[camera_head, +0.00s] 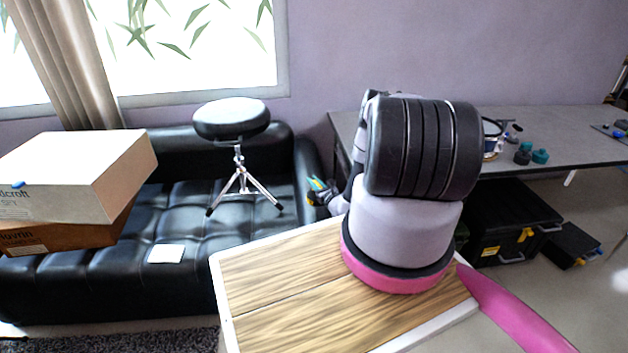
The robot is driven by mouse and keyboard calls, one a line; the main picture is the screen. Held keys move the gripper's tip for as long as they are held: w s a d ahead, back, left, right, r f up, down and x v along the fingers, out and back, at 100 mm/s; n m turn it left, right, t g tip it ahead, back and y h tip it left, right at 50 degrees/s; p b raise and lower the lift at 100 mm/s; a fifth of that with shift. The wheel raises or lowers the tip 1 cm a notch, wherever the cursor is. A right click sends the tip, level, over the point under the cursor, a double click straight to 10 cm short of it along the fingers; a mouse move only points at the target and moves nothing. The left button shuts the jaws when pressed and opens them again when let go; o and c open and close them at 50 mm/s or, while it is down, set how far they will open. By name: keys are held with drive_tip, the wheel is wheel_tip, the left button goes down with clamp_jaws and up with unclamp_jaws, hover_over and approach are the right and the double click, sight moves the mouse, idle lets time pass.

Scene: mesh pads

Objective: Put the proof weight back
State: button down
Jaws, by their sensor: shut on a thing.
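My gripper (319,191) shows small and partly hidden at the left of my arm, in front of the black sofa's right end. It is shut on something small. Teal and yellow-orange patches show at its tip, but I cannot tell which belong to the fingers and which to the held thing, nor whether it is the proof weight. On the grey table at the right stand a teal weight-like piece (540,156) and a dark one (522,157). I cannot make out a place for the proof weight.
The grey table (585,151) runs along the back wall. Black cases (510,222) stand under it. A black sofa (180,270) holds a stool (232,120) and stacked boxes (85,170). A wood-grained top (290,290) lies in front, below my arm.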

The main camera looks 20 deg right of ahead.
drive_tip(key=shift+w+f, duration=0.1)
drive_tip(key=shift+f, duration=2.2)
drive_tip(key=shift+f, duration=0.2)
drive_tip(key=c, duration=0.8)
unclamp_jaws()
